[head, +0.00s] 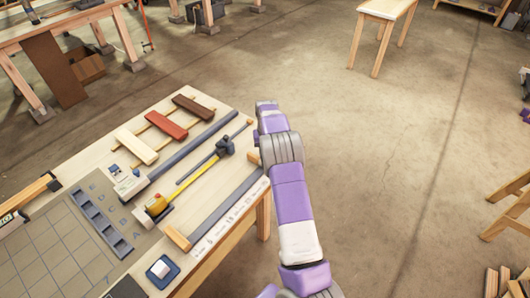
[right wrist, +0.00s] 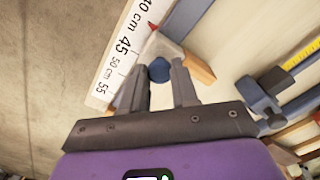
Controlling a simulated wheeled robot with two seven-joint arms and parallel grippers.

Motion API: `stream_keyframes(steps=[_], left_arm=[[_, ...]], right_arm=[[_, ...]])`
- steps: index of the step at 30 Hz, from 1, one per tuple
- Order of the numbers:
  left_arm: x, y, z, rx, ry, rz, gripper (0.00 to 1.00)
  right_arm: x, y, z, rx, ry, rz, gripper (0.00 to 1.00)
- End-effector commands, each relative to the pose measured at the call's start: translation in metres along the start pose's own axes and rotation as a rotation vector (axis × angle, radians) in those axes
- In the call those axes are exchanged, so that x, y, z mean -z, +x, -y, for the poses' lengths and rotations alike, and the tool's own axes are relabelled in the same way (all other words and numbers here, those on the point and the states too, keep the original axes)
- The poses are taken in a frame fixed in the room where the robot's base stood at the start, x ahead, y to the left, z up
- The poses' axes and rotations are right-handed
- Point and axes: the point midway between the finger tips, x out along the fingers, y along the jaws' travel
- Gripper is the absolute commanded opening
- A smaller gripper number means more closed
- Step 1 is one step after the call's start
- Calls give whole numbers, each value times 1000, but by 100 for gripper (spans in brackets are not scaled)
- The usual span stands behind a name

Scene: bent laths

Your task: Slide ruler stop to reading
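A white ruler strip (head: 230,220) with printed numbers runs along the table's right edge, beside a dark grey rail (head: 226,208). In the right wrist view the ruler (right wrist: 112,65) shows labels from 40 cm to 55. The stop has a pale body, a red pointer (right wrist: 153,28) near the 40 cm to 45 stretch, and a dark blue knob (right wrist: 159,70); the exact reading is unclear. My right gripper (right wrist: 160,82) is open, with the knob between its fingertips and gaps on both sides. In the head view my arm hides that hand. My left gripper is out of view.
A wooden end block (right wrist: 199,70) sits right beside the knob. A dark clamp (right wrist: 262,95) stands further right. On the table (head: 200,95) are a yellow scale with a dark slider (head: 224,146), coloured wooden blocks (head: 166,124) and a blue tray (head: 161,270).

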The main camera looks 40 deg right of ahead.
Motion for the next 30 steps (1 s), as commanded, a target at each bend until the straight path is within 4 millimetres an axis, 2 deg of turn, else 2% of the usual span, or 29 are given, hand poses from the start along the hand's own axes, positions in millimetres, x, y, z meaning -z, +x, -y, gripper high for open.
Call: stream_keyframes(steps=[1, 5, 15, 24, 30], left_arm=[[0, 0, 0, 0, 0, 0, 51], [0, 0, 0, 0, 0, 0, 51], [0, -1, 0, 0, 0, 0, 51], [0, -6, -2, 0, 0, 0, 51], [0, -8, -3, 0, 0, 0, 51]], right_arm=[[0, 0, -1, -2, 1, 1, 35], [0, 0, 0, -1, 1, 1, 55], [0, -4, 0, 0, 1, 0, 55], [0, -53, 0, 0, 0, -4, 55], [0, -73, 0, 0, 1, -1, 55]])
